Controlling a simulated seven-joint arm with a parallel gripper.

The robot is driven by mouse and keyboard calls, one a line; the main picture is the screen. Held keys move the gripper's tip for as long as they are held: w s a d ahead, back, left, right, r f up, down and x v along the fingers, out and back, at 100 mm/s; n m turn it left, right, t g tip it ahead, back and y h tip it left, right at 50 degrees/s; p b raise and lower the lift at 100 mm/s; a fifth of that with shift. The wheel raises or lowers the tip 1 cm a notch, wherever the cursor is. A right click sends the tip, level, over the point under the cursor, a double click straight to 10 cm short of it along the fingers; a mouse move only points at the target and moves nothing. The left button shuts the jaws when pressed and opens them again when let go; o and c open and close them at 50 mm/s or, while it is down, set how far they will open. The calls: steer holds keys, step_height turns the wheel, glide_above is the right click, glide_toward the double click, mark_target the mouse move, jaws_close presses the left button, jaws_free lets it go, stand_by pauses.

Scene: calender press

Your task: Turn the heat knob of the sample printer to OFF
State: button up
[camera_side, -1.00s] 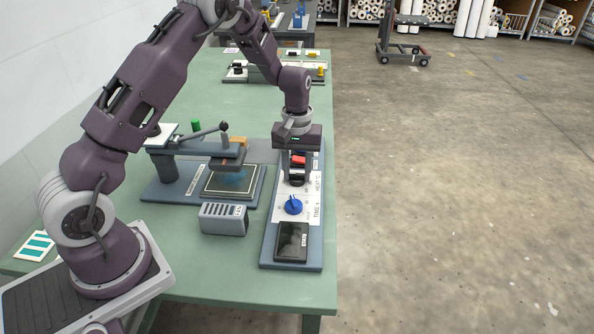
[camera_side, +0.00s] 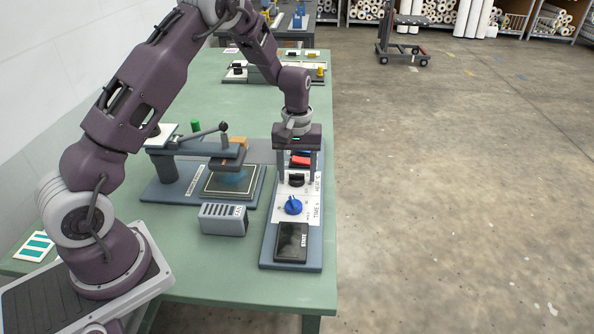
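The sample printer's control panel (camera_side: 313,232) is a long narrow plate on the green table, with a white label strip. A black knob (camera_side: 296,181) sits beside the printed word HEAT. A blue knob (camera_side: 293,206) sits nearer the camera beside the word TIME. My gripper (camera_side: 297,180) points straight down over the black knob. Its fingers are spread, one on each side of the knob, with gaps visible. The knob's pointer and setting are too small to read.
A press with a lever (camera_side: 205,133) and a framed plate (camera_side: 229,183) stands to the left. A grey slotted box (camera_side: 223,219) sits in front of it. A dark display (camera_side: 291,242) is at the panel's near end. A red part (camera_side: 300,161) lies behind the black knob.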

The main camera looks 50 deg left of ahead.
mark_target(297, 174)
step_height(297, 174, up, 7)
steer(key=shift+r, duration=0.1)
stand_by(0.3)
steer(key=s+d+r+m+t, duration=0.1)
steer(key=s+d+r+m, duration=0.15)
steer(key=s+r, duration=0.45)
steer(key=s+d+r+m+t, duration=0.2)
steer(key=s+d+r, duration=0.25)
steer(key=r, duration=0.45)
steer(key=s+d+m+t, duration=0.1)
steer(key=s+m, duration=0.1)
steer(key=s, duration=0.7)
steer(key=s+d+r+m+t, duration=0.1)
steer(key=s+d+m, duration=0.1)
steer(key=s, duration=0.6)
steer(key=shift+s+m+t, duration=0.3)
steer(key=shift+s+m, duration=0.05)
steer(key=shift+s, duration=0.05)
